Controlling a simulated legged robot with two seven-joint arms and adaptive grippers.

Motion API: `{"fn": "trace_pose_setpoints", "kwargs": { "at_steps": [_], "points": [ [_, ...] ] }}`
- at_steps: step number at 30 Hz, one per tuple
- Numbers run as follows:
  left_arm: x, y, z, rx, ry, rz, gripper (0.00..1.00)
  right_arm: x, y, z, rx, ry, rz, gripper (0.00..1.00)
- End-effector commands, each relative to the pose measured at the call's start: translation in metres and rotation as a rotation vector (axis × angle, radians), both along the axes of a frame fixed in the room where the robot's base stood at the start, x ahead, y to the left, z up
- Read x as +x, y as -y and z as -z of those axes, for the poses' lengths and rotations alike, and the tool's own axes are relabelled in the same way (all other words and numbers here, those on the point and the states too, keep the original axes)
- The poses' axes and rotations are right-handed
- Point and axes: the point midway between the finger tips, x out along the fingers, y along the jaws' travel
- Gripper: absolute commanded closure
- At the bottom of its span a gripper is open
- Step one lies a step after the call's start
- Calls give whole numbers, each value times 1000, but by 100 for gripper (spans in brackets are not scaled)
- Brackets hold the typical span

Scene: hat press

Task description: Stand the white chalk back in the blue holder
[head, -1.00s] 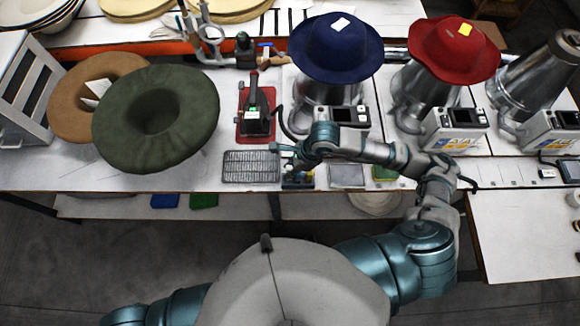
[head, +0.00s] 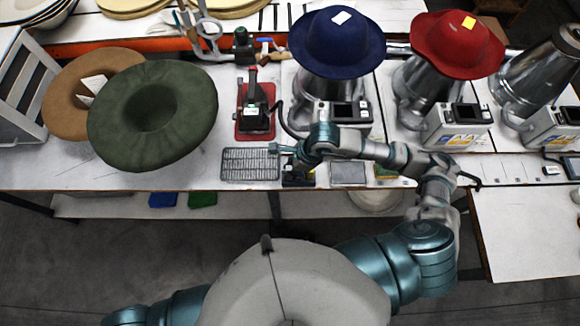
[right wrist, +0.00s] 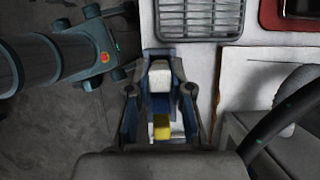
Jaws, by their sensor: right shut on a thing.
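The blue holder (head: 298,181) stands near the table's front edge in the head view, mostly hidden under my right gripper (head: 290,156). In the right wrist view, blue parts of the holder (right wrist: 130,118) show between and beside the fingers. The right gripper (right wrist: 160,88) is shut on a white piece, which looks like the white chalk (right wrist: 160,77). I cannot tell whether the chalk's lower end is inside the holder or above it. A yellow piece (right wrist: 162,126) shows closer to the palm, at the holder. My left gripper is not in view.
A wire rack (head: 250,164) lies just left of the holder, and a grey pad (head: 348,174) lies to its right. A red tray (head: 255,122) with a black device is behind. A green hat (head: 153,115) is at left. Blue (head: 337,43) and red (head: 456,44) hats sit on metal presses.

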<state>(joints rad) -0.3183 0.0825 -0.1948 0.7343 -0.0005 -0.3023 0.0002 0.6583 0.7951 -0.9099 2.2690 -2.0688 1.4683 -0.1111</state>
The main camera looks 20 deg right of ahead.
Motion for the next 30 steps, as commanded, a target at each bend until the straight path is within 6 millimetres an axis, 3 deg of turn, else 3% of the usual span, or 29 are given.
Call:
{"fn": "trace_pose_setpoints", "kwargs": {
  "at_steps": [13,14,17,30],
  "points": [
    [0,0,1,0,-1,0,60,0,0,1,0,0,0,100],
    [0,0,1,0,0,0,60,0,0,1,0,0,0,77],
    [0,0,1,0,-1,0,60,0,0,1,0,0,0,52],
    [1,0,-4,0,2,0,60,0,2,-8,1,2,-1,50]
  ]
}}
